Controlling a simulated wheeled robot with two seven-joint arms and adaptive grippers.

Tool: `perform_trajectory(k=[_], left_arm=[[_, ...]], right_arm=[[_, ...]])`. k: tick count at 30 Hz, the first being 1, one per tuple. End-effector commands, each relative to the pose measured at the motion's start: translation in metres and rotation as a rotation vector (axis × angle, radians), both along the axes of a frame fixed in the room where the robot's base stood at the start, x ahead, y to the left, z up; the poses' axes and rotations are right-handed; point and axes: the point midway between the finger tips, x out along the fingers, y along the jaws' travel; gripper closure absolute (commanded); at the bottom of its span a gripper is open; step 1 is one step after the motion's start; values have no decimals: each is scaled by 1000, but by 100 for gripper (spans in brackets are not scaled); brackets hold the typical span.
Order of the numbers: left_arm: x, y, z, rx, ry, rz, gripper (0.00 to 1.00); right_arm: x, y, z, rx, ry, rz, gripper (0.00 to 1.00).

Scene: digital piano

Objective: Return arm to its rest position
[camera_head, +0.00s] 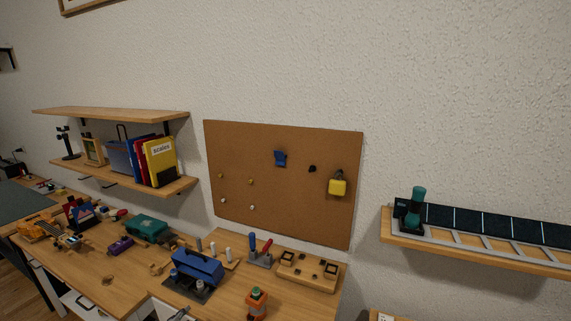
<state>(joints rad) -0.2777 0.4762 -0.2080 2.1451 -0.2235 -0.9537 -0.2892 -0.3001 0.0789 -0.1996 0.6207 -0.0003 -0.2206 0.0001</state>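Neither of my arms and neither gripper shows in the head view. Whether they are open or shut, and where they are, cannot be seen. No digital piano can be made out in this picture. The view takes in a wooden workbench (105,265), a cork board (235,165) on the white wall above it, and wall shelves to both sides.
A blue box-shaped device (198,266), a teal case (147,228) and an orange-and-green item (257,302) stand on the bench. Folders (160,161) stand on the left shelf (110,112). A dark panelled strip (490,226) lies on the right shelf (480,255).

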Motion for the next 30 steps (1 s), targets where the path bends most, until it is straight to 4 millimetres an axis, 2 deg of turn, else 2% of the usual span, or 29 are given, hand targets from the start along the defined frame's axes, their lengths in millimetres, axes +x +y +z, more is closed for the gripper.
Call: perform_trajectory(k=[1, 6, 12, 15, 22, 30], left_arm=[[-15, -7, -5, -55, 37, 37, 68], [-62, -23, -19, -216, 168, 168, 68], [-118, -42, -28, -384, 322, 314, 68], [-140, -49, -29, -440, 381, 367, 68], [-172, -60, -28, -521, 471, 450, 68], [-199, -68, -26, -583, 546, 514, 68]], right_arm=[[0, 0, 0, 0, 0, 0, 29], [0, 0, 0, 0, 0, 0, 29], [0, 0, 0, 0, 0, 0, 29], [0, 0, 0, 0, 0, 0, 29], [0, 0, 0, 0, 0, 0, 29], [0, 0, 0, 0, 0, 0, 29]])
